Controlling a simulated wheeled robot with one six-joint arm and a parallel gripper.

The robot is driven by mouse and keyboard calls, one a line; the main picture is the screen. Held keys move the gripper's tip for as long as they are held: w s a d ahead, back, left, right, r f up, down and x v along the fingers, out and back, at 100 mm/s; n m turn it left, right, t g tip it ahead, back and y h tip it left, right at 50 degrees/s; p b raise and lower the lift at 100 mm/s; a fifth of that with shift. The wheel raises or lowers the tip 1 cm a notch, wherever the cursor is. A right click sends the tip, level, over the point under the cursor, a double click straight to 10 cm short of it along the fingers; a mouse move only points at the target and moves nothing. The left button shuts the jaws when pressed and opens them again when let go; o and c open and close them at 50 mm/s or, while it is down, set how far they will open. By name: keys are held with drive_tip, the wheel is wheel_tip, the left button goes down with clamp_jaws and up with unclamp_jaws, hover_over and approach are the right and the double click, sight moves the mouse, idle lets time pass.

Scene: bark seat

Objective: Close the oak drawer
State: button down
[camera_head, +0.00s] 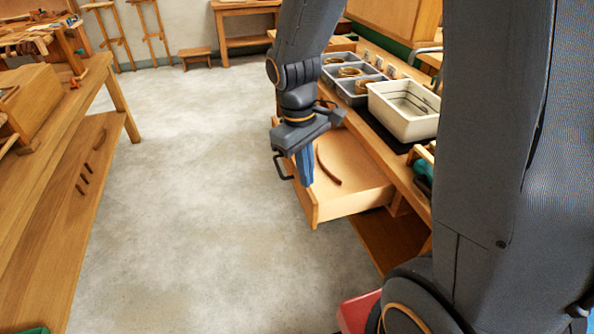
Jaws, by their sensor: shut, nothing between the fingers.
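The oak drawer (346,203) stands open, pulled out to the left from the bench on the right. A curved dark brown piece (327,165) lies inside it. A dark bar handle (281,168) shows at the drawer's front face. My gripper (306,182) points downward at the drawer's front edge, its blue fingers shut and empty. The fingers overlap the front panel in the picture; I cannot tell whether they touch it. My gripper hides part of the front panel and the drawer's far corner.
On the bench above the drawer stand a white bin (404,112) and grey trays (352,78) holding coiled rings. A long wooden bench (60,190) with a lower shelf runs along the left. The concrete floor (190,180) between the benches is clear.

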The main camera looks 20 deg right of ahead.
drive_tip(key=w+a+f+n+h+p, duration=0.2)
drive_tip(key=w+a+f+n, duration=0.1)
drive_tip(key=w+n, duration=0.4)
drive_tip(key=w+a+f+n+h+p, duration=0.1)
drive_tip(key=w+a+f+n+p, duration=0.15)
drive_tip(key=w+n, duration=0.45)
drive_tip(key=w+d+f+m+p, duration=0.1)
drive_tip(key=w+d+f+p, duration=0.1)
drive_tip(key=d+f, duration=0.5)
drive_tip(key=shift+w+d+f+m+p, duration=0.2)
drive_tip(key=shift+f+m+p, duration=0.2)
drive_tip(key=shift+f+p, duration=0.85)
drive_tip(key=shift+f+b, duration=0.3)
drive_tip(key=shift+b, duration=0.05)
